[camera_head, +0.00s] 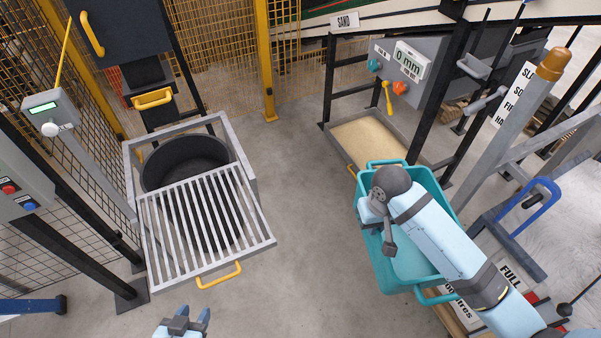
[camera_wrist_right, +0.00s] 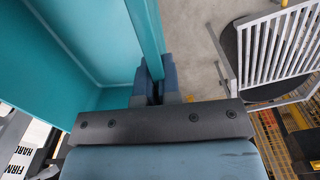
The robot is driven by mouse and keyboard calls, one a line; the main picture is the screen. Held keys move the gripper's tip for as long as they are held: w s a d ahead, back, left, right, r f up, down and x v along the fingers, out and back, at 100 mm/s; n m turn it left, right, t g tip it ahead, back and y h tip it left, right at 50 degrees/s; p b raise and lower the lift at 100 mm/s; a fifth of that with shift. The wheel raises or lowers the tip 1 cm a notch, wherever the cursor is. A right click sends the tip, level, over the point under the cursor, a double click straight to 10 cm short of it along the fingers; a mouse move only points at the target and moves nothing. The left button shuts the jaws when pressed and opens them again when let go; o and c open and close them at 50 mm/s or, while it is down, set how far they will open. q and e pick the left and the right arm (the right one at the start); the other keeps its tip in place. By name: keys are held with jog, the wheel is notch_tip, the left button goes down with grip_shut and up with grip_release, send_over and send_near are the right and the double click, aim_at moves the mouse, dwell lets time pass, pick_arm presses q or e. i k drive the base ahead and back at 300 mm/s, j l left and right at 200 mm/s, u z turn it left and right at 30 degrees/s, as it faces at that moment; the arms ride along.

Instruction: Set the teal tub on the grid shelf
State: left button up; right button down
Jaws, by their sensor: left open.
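The teal tub (camera_head: 410,265) is on the right in the head view, with a handle at each end. It looks empty where its inside shows. My right arm reaches across it. In the right wrist view my right gripper (camera_wrist_right: 155,84) has its fingers on both sides of the tub's rim (camera_wrist_right: 147,35), closed on it. The grid shelf (camera_head: 232,259), grey slats with a yellow front handle, is on the left over a dark round bin. Its slats are bare, and it also shows in the right wrist view (camera_wrist_right: 285,50). My left gripper (camera_head: 186,319) is open and empty, below the grid shelf.
A sand tray (camera_head: 368,142) lies behind the tub under a gauge box reading 0 mm (camera_head: 408,62). The dark bin (camera_head: 185,160) stands under the slats. A post with a display (camera_head: 45,107) stands left. The floor between the shelf and tub is clear.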

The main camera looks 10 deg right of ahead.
aim_at(200, 218)
jog(key=j+u, duration=0.15)
jog(key=j, duration=0.2)
jog(key=i+j+u, duration=0.1)
jog(key=j, duration=0.25)
jog(key=i+j, duration=0.1)
jog(key=j, duration=0.7)
jog(key=i+j, duration=0.15)
jog(key=j, duration=0.7)
jog(key=i+j, duration=0.1)
jog(key=i, duration=0.5)
